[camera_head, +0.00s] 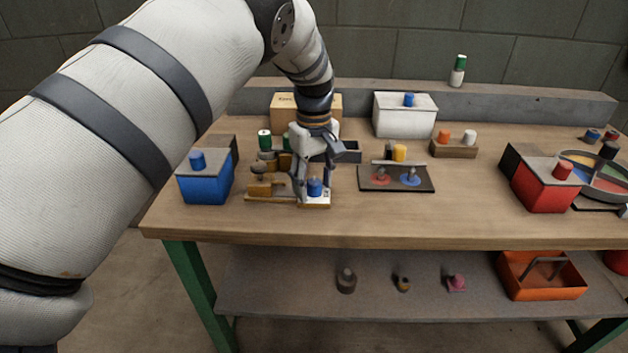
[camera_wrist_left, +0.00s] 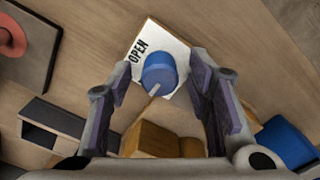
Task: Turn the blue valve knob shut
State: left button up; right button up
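The blue valve knob (camera_head: 315,187) sits on a small white plate at the right end of a low wooden base near the table's front left. In the left wrist view the blue knob (camera_wrist_left: 159,72) shows a pale pointer line, and the white plate (camera_wrist_left: 178,50) reads "OPEN" beside it. My left gripper (camera_head: 313,172) points down over the knob. In the wrist view its two fingers (camera_wrist_left: 163,85) are spread, one on each side of the knob, with gaps between. Whether the fingertips are level with the knob is unclear. My right gripper is not in view.
A blue box (camera_head: 205,186) stands left of the valve base. A dark panel (camera_head: 397,187) with red and blue discs lies to the right. A white box (camera_head: 405,118) and a wooden box (camera_head: 283,106) stand behind. A red box (camera_head: 541,188) is far right. Open tabletop lies between.

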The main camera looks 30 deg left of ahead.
aim_at(314, 181)
pick_arm(q)
jog(key=shift+r, duration=0.1)
notch_tip(314, 181, up, 12)
dwell(0.6)
